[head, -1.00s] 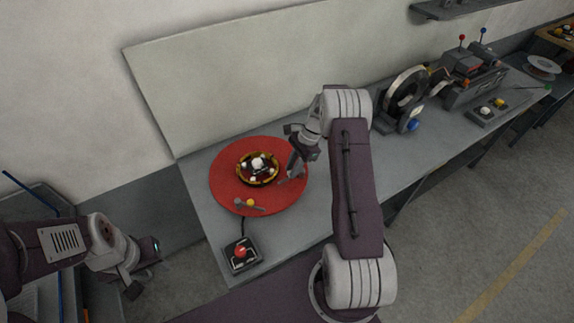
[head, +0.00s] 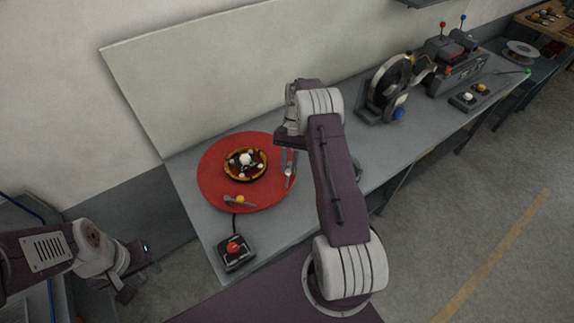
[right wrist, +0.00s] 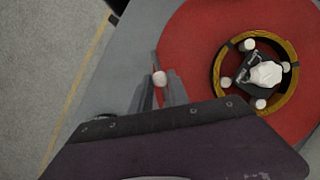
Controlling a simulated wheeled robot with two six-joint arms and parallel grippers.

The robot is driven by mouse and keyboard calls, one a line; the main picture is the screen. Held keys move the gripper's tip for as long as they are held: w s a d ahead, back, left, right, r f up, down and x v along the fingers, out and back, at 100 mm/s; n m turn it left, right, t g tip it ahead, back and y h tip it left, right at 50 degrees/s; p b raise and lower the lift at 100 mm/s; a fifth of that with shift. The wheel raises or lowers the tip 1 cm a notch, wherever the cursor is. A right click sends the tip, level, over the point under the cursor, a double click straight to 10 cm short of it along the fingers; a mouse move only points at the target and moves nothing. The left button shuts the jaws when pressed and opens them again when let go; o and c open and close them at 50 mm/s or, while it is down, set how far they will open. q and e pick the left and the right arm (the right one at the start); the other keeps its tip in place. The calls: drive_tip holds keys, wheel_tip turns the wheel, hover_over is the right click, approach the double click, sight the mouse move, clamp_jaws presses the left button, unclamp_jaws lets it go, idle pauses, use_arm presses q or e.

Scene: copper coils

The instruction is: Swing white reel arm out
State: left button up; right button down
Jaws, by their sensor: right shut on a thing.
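The red round turntable (head: 215,195) lies on the grey bench, with a yellow-and-black coil ring (head: 229,174) around a white hub (head: 245,159). Several white knobs stand around the hub; the ring also shows in the right wrist view (right wrist: 288,104). My right gripper (head: 288,172) points down at the turntable's right edge. It is shut on a small white knob (right wrist: 159,78), seen between its fingers, apart from the ring. What the knob joins to is hidden. My left gripper (head: 124,290) hangs off the bench at lower left; its jaw opening is unclear.
A grey lever with a yellow knob (head: 240,199) is on the turntable's front. A control box with a red knob (head: 235,249) stands at the bench's front left. A black wheel machine (head: 387,90) and a two-button box (head: 468,98) stand to the right.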

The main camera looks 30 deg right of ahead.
drive_tip(key=shift+d+r+n, duration=0.1)
drive_tip(key=shift+d+n, duration=0.05)
drive_tip(key=shift+n, duration=0.15)
idle(0.4)
drive_tip(key=c, duration=1.3)
unclamp_jaws()
drive_tip(key=shift+o, duration=0.2)
drive_tip(key=shift+r, duration=0.1)
drive_tip(key=b+v, duration=0.1)
drive_tip(key=v, duration=0.7)
drive_tip(key=shift+r+b, duration=0.3)
drive_tip(key=shift+r, duration=0.1)
drive_tip(key=shift+w, duration=0.15)
